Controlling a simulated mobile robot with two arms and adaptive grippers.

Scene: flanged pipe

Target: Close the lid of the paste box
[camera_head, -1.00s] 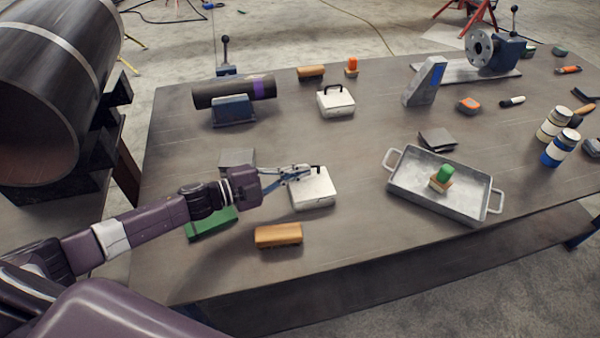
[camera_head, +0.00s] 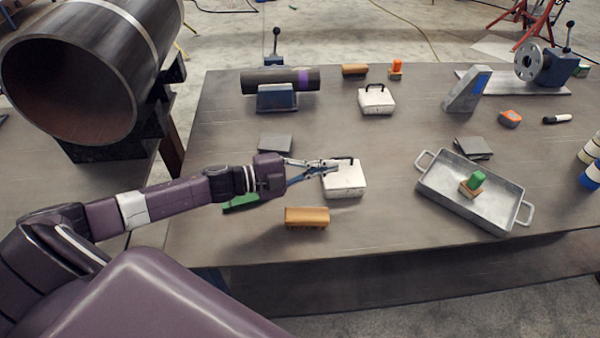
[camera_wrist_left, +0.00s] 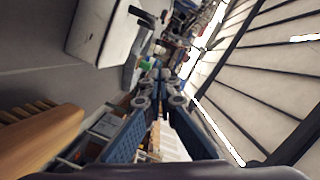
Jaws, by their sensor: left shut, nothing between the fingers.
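A white box (camera_head: 346,182) with a dark handle stands near the middle of the table; its top looks flat and down. A second white box (camera_head: 377,101) with a black handle stands further back and looks shut. I cannot tell by any label which is the paste box. My left gripper (camera_head: 333,167) is shut and empty, with its fingertips at the near box's back left top edge, partly hiding it. Whether they touch is unclear. The left wrist view shows the fingers (camera_wrist_left: 160,80) together beside a white box (camera_wrist_left: 100,28). My right gripper is not in view.
A wooden-backed brush (camera_head: 307,217) lies in front of the near box. A green object (camera_head: 240,203) lies under my left arm. A metal tray (camera_head: 465,200) with a green-topped stamp-like piece stands to the right. A dark pipe piece (camera_head: 280,80) rests on a blue support at the back.

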